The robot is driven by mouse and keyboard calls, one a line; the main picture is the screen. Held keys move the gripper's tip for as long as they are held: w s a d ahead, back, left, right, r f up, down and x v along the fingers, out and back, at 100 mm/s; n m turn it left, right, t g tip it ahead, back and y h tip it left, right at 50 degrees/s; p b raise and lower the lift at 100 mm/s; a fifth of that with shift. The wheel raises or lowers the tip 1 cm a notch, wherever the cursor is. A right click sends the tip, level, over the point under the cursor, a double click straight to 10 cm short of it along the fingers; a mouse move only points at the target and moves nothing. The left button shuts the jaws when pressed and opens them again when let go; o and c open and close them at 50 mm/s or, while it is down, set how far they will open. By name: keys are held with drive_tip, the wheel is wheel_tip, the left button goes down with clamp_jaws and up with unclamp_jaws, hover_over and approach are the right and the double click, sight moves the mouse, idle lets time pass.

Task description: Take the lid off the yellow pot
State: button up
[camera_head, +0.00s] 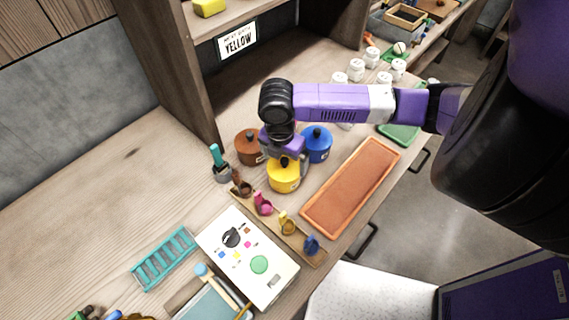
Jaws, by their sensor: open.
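The yellow pot (284,181) stands on the wooden workbench among other pots. Its lid is in place as far as I can see, with the lid's top edge partly hidden by my gripper. My gripper (286,162) is directly above the yellow pot, pointing down, close to the lid knob. It is open. I cannot tell whether its fingers touch the knob or stand around it.
A blue pot (317,144) and a brown pot (249,147) stand close behind. In front is a rack with coloured scoops (263,204). An orange tray (351,186) lies to the right. A sign (238,41) reading "YELLOW" hangs on the shelf.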

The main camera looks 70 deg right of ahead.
drive_tip(key=shift+d+f, duration=0.1)
drive_tip(key=shift+f, duration=0.4)
drive_tip(key=c, duration=1)
drive_tip(key=shift+r, duration=0.2)
